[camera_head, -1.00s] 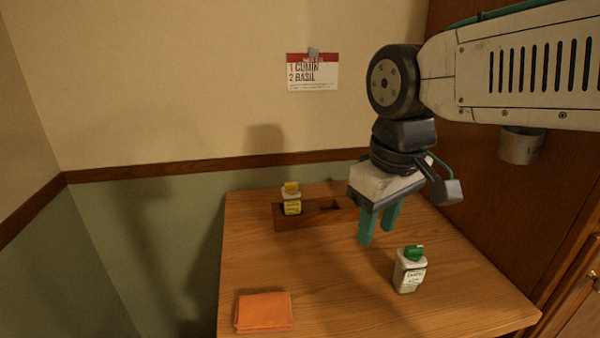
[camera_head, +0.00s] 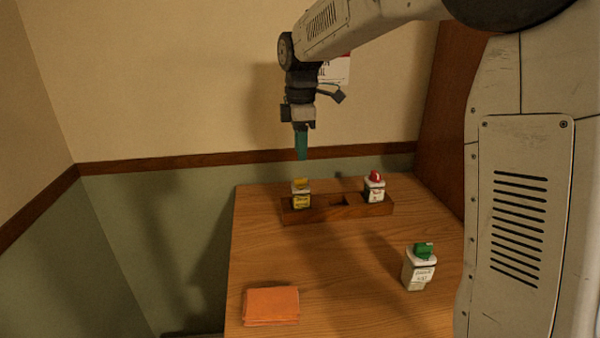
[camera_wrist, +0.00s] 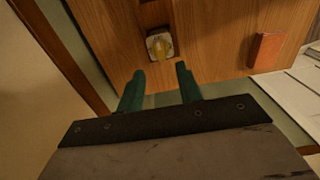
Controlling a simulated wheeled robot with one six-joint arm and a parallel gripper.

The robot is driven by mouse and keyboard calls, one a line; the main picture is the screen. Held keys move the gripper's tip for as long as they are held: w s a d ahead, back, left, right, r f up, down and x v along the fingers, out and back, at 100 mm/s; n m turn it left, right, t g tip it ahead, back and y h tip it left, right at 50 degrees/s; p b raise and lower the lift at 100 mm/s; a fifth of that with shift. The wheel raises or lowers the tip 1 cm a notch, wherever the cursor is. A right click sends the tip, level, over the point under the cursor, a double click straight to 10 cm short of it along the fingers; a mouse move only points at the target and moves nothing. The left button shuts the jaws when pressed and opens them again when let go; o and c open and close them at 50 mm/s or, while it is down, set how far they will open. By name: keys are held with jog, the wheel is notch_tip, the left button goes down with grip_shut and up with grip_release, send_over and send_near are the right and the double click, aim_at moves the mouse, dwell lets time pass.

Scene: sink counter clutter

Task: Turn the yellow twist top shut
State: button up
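The yellow twist top (camera_head: 300,182) sits on a small white jar with a yellow label (camera_head: 301,201), standing upright in the left slot of a wooden rack (camera_head: 330,212). In the wrist view the yellow top (camera_wrist: 160,46) shows from above, beyond the fingertips. My gripper (camera_head: 301,158) hangs pointing down above the yellow top, with a gap between them. The wrist view shows its two teal fingers (camera_wrist: 160,75) apart and nothing between them.
A red-topped jar (camera_head: 375,188) stands at the rack's right end; the middle slot is empty. A green-topped jar (camera_head: 420,268) stands front right on the table. An orange cloth (camera_head: 271,305) lies front left. A wall note (camera_head: 336,70) is partly behind my arm.

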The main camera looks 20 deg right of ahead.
aim_at(300, 178)
notch_tip(300, 178, down, 7)
jog(key=shift+f, duration=0.2)
dwell(0.3)
grip_shut()
